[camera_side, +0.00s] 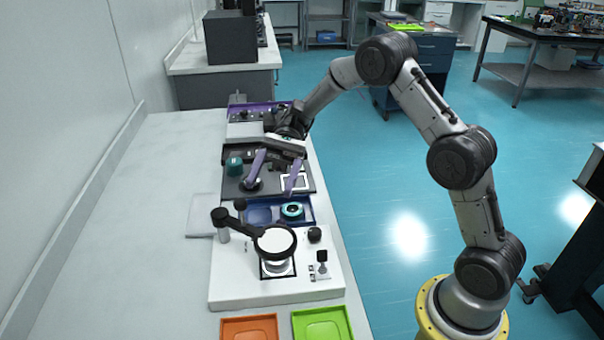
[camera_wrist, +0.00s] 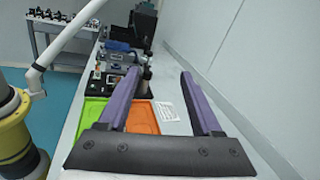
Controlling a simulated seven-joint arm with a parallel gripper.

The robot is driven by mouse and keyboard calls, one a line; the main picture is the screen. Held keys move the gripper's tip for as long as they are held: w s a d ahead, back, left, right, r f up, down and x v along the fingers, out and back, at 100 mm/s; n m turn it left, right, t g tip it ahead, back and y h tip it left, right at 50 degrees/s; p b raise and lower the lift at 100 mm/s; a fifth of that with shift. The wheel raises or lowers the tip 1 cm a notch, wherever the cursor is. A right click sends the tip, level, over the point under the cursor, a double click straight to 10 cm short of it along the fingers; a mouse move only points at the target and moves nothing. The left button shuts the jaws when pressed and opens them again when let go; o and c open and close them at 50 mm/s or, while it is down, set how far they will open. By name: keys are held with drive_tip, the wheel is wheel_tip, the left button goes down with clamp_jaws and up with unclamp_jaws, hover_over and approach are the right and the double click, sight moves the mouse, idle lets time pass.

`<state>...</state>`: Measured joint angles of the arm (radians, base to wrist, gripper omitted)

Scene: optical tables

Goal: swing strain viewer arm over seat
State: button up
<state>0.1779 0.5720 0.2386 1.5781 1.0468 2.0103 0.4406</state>
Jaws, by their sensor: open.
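The strain viewer is a white base (camera_side: 235,288) on the bench with a black post (camera_side: 221,222) at its left rear. Its dark arm ends in a round black-rimmed ring (camera_side: 275,240). The ring appears above or just behind the seat, a black-edged square (camera_side: 278,270) with a pale round piece in it; the ring hides part of it. My gripper (camera_side: 271,187) is open and empty, behind the viewer and apart from it, over a dark tray. Its purple fingers spread wide in the wrist view (camera_wrist: 160,76).
A blue tray (camera_side: 259,215) with a teal ring (camera_side: 292,210) lies between my gripper and the viewer. The dark tray (camera_side: 229,188) holds a teal pot (camera_side: 234,166). Orange (camera_side: 249,330) and green (camera_side: 322,325) trays lie in front. The bench's left side is clear.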

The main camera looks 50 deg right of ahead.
drive_tip(key=s+d+r, duration=0.1)
drive_tip(key=s+r, duration=0.1)
drive_tip(key=s, duration=0.3)
drive_tip(key=shift+s+d+r, duration=0.15)
drive_tip(key=shift+d+r, duration=0.05)
drive_tip(key=shift+d, duration=0.1)
